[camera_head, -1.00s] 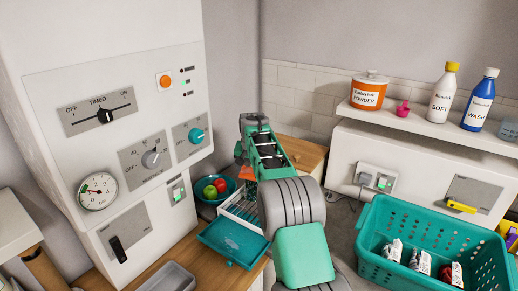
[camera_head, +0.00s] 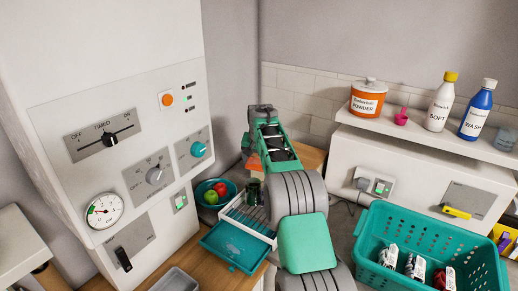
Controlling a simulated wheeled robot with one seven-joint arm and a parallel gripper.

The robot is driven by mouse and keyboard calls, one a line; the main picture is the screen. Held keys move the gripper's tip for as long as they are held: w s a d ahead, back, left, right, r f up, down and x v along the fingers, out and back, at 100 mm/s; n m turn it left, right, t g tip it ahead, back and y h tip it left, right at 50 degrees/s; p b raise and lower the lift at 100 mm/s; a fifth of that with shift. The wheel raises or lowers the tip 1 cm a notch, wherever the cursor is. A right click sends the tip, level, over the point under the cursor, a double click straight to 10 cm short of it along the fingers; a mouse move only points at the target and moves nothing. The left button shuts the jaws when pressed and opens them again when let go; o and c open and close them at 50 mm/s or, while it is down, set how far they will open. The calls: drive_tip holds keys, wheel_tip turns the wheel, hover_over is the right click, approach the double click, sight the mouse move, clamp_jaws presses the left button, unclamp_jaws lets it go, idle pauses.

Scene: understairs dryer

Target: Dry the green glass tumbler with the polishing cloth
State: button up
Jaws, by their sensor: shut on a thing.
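My gripper (camera_head: 257,156) is beyond my arm's teal and grey links, over the white wire rack (camera_head: 233,214). The fingers are largely hidden by my arm. It appears shut on an orange cloth (camera_head: 252,163), which I take to be the polishing cloth. Just below the cloth, a small dark green glass (camera_head: 254,191) stands upright at the rack, seemingly the green glass tumbler. Whether cloth and glass touch is unclear.
A teal tray (camera_head: 233,246) lies in front of the rack. A teal bowl (camera_head: 200,195) with fruit is left of it, beside the white machine (camera_head: 65,75). A teal basket (camera_head: 390,228) with several packets stands right of my arm. Bottles line the shelf (camera_head: 440,142).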

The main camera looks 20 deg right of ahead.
drive_tip(key=shift+s+d+r, duration=0.1)
drive_tip(key=shift+r, duration=1.7)
